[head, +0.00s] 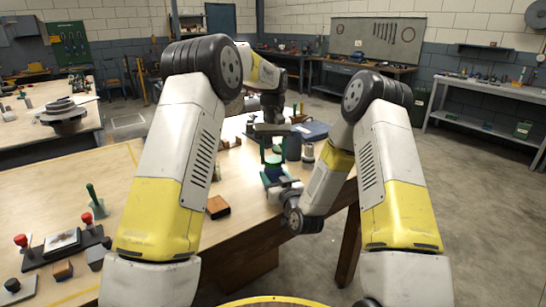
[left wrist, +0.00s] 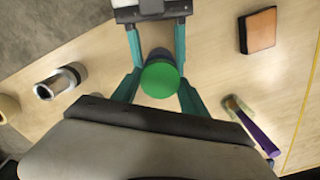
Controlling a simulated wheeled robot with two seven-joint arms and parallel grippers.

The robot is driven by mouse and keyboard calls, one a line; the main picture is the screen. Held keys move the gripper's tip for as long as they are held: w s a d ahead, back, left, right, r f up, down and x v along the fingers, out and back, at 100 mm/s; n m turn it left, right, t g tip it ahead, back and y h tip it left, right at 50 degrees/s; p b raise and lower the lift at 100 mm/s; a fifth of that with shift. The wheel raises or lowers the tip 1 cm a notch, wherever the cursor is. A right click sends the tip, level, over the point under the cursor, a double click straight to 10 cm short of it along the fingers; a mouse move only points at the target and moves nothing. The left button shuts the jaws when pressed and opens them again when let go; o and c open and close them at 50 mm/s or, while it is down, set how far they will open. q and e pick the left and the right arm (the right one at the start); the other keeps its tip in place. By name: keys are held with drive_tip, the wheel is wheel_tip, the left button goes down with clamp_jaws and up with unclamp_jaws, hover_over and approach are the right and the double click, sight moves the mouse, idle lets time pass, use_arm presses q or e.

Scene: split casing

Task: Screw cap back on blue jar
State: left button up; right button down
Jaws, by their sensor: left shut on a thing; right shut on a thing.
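The round green cap (left wrist: 160,80) sits between the teal fingers of my left gripper (left wrist: 158,90), which is shut on it. In the head view, the left gripper (head: 272,150) points down from above, with the green cap (head: 272,160) at its fingertips. The blue jar (left wrist: 157,53) is directly below the cap and mostly hidden by it. My right gripper (left wrist: 157,45) comes in from the opposite side and is shut on the jar. In the head view, the right gripper (head: 275,180) reaches in low from the right. I cannot tell whether cap and jar touch.
An orange block (head: 218,207) lies on the near table. A blue box (head: 311,130), a dark cylinder (head: 293,148) and a pale cylinder (head: 308,152) stand beyond the grippers. A metal cylinder (left wrist: 60,80) and a purple-handled tool (left wrist: 255,130) lie to either side.

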use_arm(q)
drive_tip(key=m, duration=0.2)
drive_tip(key=shift+m, duration=0.3)
drive_tip(key=o, duration=1.6)
drive_tip(key=shift+o, duration=0.2)
drive_tip(key=shift+r, duration=0.1)
wheel_tip(320, 180, up, 12)
use_arm(e)
drive_tip(key=shift+c, duration=2.2)
unclamp_jaws()
